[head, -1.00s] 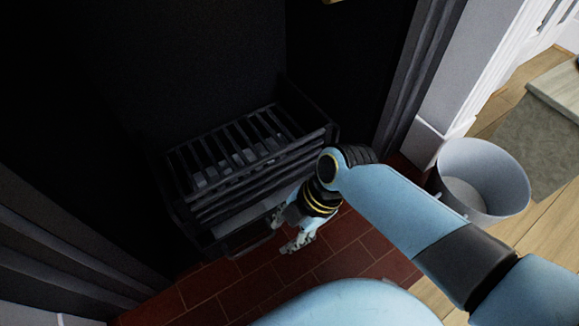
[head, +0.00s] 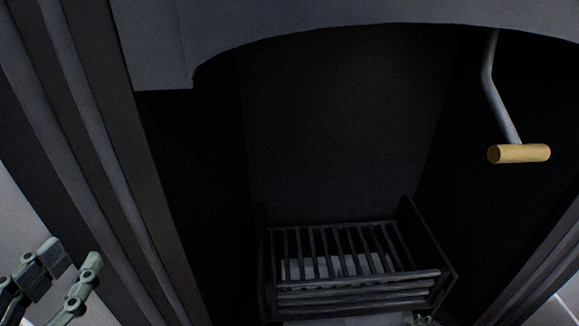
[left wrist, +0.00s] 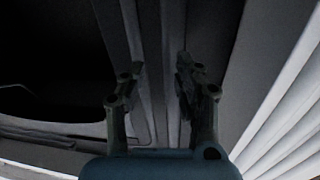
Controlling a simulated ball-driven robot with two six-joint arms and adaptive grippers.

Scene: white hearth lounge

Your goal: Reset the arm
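My left gripper (head: 72,258) is at the lower left of the head view, in front of the fireplace's left surround. Its two fingers stand apart with nothing between them. The left wrist view also shows this gripper (left wrist: 158,70) open and empty, facing grey mouldings. Of my right gripper, at most a small pale bit shows at the bottom edge of the head view, below the grate; its fingers cannot be made out.
A dark fire grate (head: 350,280) with bars stands inside the black fireplace. A metal rod with a wooden handle (head: 519,153) hangs at the upper right. The fireplace's left surround (head: 110,150) is close to my left gripper.

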